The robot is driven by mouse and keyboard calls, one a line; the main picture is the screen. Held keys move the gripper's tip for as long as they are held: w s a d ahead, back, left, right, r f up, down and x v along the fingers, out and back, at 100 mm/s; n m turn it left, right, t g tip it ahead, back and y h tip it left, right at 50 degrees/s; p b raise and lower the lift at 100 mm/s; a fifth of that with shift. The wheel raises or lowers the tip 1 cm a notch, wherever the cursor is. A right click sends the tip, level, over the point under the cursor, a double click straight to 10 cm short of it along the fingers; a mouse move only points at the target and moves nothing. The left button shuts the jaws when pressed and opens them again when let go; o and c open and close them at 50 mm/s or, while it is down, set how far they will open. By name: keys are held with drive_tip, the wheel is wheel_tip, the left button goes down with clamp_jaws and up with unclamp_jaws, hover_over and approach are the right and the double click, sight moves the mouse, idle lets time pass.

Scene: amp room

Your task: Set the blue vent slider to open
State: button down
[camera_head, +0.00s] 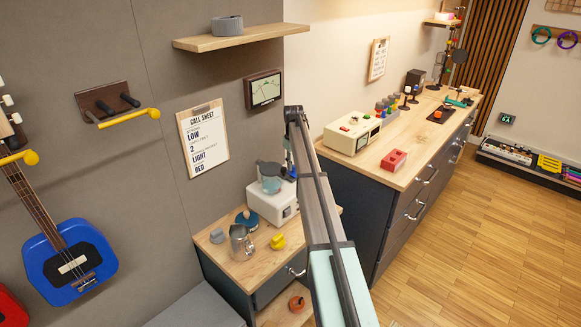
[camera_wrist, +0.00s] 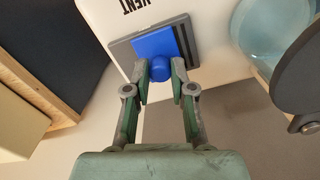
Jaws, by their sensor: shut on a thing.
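The blue vent slider (camera_wrist: 154,44) is a flat blue plate with a round knob, set on a grey track on a white panel marked "VENT" in the wrist view. Dark slots show along the right side of the plate. My gripper (camera_wrist: 160,72) is shut on the slider's knob, one fingertip on each side. In the head view the white appliance (camera_head: 262,205) stands on the low wooden cabinet, with my arm in front of its right side; the slider cannot be made out there.
A bluish jar (camera_head: 270,178) sits on the appliance, close to my gripper's right in the wrist view. A metal pitcher (camera_head: 241,243) and yellow object (camera_head: 277,242) stand in front. A wooden shelf (camera_head: 240,38) is above; a long counter (camera_head: 410,150) is to the right.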

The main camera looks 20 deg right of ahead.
drive_tip(key=d, duration=0.1)
drive_tip(key=w+d, duration=0.1)
drive_tip(key=d, duration=0.1)
drive_tip(key=shift+w+d+b, duration=0.1)
drive_tip(key=shift+w+b, duration=0.2)
drive_tip(key=c, duration=1.2)
unclamp_jaws()
drive_tip(key=shift+d+r, duration=0.1)
drive_tip(key=shift+o, duration=1.1)
drive_tip(key=shift+d, duration=0.1)
wheel_tip(320, 180, up, 12)
drive_tip(key=shift+s, duration=0.1)
